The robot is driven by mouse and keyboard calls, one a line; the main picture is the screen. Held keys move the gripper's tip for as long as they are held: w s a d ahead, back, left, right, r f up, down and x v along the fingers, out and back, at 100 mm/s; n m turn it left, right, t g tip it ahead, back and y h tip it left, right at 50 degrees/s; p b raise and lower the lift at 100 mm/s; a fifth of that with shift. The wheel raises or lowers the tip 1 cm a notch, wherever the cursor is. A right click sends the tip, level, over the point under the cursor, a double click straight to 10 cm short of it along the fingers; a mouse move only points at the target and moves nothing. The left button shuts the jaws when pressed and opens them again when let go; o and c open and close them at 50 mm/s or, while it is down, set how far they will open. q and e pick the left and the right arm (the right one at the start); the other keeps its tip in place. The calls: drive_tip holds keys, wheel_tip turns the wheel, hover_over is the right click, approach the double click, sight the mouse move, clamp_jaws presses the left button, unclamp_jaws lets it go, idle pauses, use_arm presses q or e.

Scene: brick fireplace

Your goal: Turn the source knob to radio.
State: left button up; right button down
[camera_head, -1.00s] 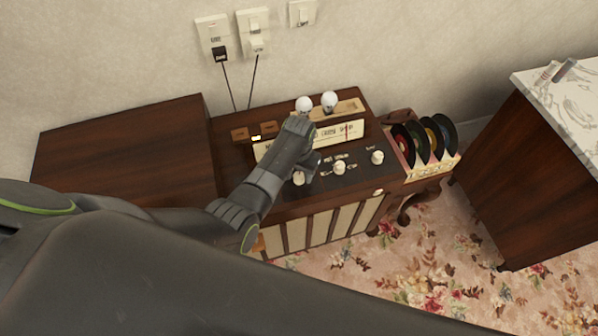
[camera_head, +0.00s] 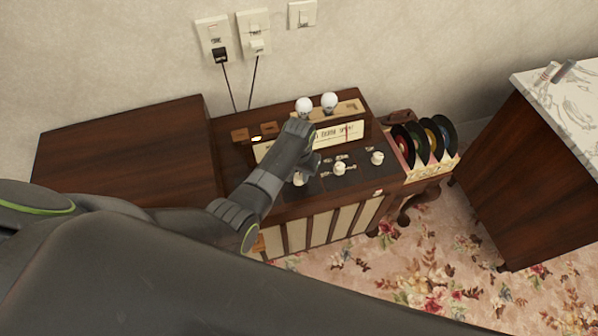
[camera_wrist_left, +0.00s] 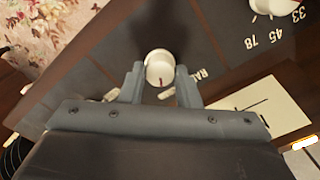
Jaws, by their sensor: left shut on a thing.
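The wooden radio console (camera_head: 325,204) stands against the wall. In the left wrist view the two fingers of the left gripper (camera_wrist_left: 161,80) are shut on the sides of a small white knob (camera_wrist_left: 159,62). A short red mark on this knob points toward the bottom of that view. Lettering beside the knob is partly covered by a finger, so I cannot read its full label. My right gripper is in neither view.
White knobs show beside the hand: left (camera_head: 299,180), middle (camera_head: 339,168) and right (camera_head: 377,157). A record rack (camera_head: 433,164) stands at the right. A dark wooden box (camera_head: 125,150) lies at the left.

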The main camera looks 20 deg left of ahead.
use_arm(q)
drive_tip(key=shift+r+n+p, duration=0.2)
drive_tip(key=shift+n+p, duration=0.6)
drive_tip(key=shift+n, duration=0.4)
drive_tip(key=n+p, duration=0.1)
drive_tip(key=n, duration=0.1)
drive_tip(key=shift+n, duration=0.4)
drive_tip(key=n+p, duration=0.1)
drive_tip(key=n, duration=0.2)
drive_tip(key=shift+f, duration=0.1)
drive_tip(key=shift+n+p, duration=0.5)
drive_tip(key=shift+n, duration=1.2)
drive_tip(key=shift+f, duration=0.1)
drive_tip(key=o, duration=1)
